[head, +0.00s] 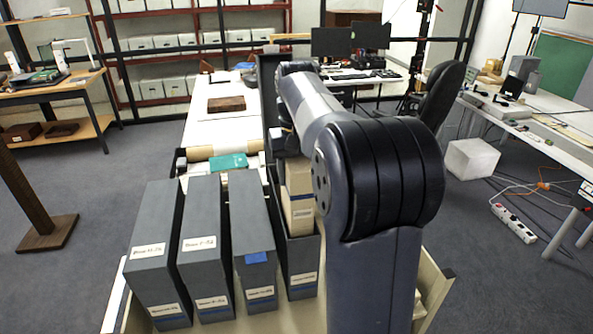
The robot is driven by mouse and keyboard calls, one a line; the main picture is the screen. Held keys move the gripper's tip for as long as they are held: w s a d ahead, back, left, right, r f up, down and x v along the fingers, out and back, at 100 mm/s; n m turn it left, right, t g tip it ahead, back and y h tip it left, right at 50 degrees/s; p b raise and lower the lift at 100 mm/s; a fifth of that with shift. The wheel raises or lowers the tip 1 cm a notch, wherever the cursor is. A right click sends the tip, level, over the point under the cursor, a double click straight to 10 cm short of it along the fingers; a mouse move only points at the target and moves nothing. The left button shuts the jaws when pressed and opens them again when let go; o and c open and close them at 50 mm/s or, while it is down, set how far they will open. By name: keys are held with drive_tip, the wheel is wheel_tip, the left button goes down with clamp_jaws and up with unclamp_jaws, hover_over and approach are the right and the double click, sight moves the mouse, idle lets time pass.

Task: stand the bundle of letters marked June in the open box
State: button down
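The open box (302,274) is dark grey and stands at the right end of a row of grey boxes. A tall grey panel (268,88), apparently its raised lid, stands behind it. A tan bundle of letters (298,206) with a dark band is upright in the box's opening, its top above the front rim. I cannot read whether it is marked June. My gripper (287,142) is just above and behind the bundle's top, largely hidden by my arm. Its fingertips do not show clearly, so I cannot tell whether it grips or touches the bundle.
Three closed grey boxes (203,250) with white labels stand left of the open box; one also has a blue tag. They stand in a pale crate (433,278). Behind is a white table (208,130) with a brown box (226,104) and a green item (229,162).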

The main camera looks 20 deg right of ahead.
drive_tip(key=shift+f, duration=0.15)
drive_tip(key=shift+f+b, duration=1.15)
drive_tip(key=shift+f, duration=1.1)
drive_tip(key=shift+f+b, duration=1.2)
drive_tip(key=shift+f, duration=0.8)
drive_tip(key=c, duration=0.6)
unclamp_jaws()
